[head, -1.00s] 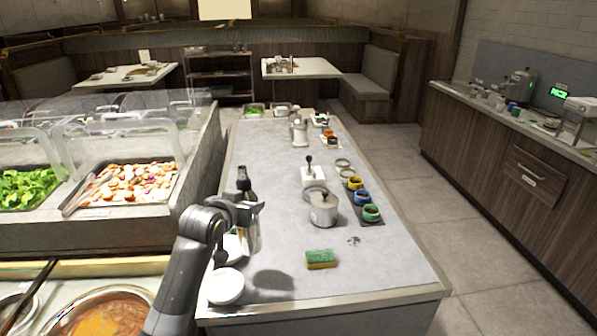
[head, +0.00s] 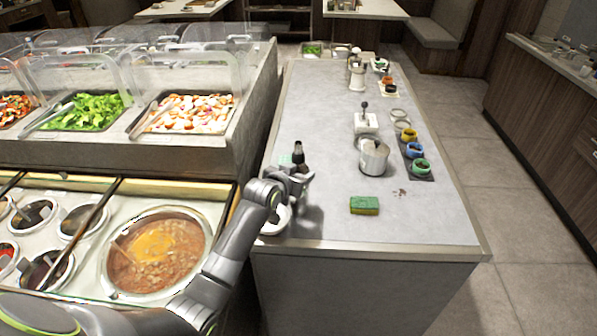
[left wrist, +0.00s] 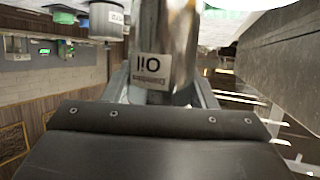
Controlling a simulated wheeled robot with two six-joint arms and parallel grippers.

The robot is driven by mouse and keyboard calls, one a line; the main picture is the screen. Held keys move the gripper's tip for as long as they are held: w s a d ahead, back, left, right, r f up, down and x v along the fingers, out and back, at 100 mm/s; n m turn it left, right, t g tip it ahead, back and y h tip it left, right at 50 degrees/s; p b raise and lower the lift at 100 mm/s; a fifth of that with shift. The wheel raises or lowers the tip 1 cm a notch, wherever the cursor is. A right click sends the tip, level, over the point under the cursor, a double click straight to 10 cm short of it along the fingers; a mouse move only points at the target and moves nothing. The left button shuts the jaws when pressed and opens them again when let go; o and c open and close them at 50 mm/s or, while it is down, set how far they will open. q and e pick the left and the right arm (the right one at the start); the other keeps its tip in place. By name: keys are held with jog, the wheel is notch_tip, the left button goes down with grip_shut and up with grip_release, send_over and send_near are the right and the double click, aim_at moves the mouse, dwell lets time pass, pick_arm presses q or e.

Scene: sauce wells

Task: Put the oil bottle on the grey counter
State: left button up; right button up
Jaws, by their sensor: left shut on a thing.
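The oil bottle (head: 298,153) has a dark top and shows upright in the head view, near the left edge of the grey counter (head: 330,225). My left gripper (head: 297,182) is shut around its body and hides much of it. In the left wrist view, the bottle's shiny body (left wrist: 181,40) stands between the fingers, with a white label that reads OIL upside down. The bottle's base is hidden, so I cannot tell whether it touches the counter. My right gripper is not in view.
White bowls (head: 275,220) sit beside my gripper at the counter's left edge. A steel pot (head: 374,158), a green-yellow sponge (head: 364,205) and coloured sauce cups (head: 420,166) stand to the right. The counter's front right part is clear. A soup pot (head: 155,252) is at left.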

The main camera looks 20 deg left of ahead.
pick_arm(q)
jog(key=shift+f, duration=0.1)
jog(key=o, duration=1.4)
jog(key=shift+o, duration=0.2)
jog(key=b+v, duration=0.1)
jog(key=v, duration=1.1)
